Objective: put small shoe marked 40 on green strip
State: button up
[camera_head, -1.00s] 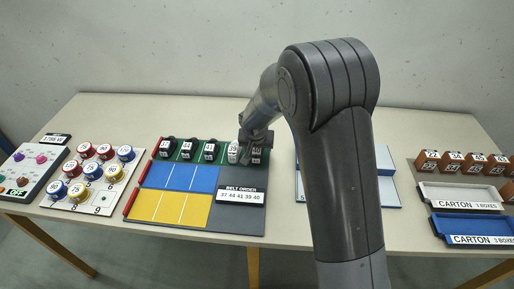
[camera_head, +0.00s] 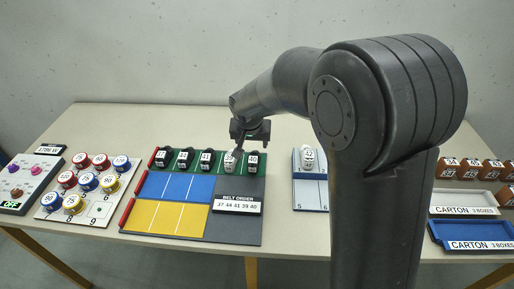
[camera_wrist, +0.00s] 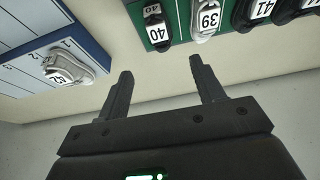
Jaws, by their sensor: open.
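The small black shoe marked 40 (camera_head: 253,161) stands at the right end of the green strip (camera_head: 219,157), in line with the other shoes. In the wrist view the shoe marked 40 (camera_wrist: 157,30) stands on the strip (camera_wrist: 183,18), beside the white shoe marked 39 (camera_wrist: 206,18). My gripper (camera_head: 250,144) is above that end of the strip. In the wrist view my gripper (camera_wrist: 160,73) is open, with nothing between its fingers and apart from the shoe.
Several other black shoes stand on the strip's left part. A white label (camera_head: 237,204) reads BELT ORDER 37 44 41 39 40. A white shoe (camera_head: 309,158) stands on a numbered board to the right. Round pots (camera_head: 88,182) stand to the left, cartons (camera_head: 470,233) far right.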

jog(key=s+d+r, duration=1)
jog(key=d+r, duration=0.1)
jog(key=d, duration=0.2)
jog(key=s+d+r, duration=0.1)
jog(key=s+d, duration=0.3)
jog(key=s, duration=0.5)
jog(key=s+d+r+t, duration=0.1)
jog(key=s+d, duration=0.3)
jog(key=s, duration=0.5)
jog(key=shift+s+d+r, duration=0.15)
jog(key=shift+s+d, duration=0.05)
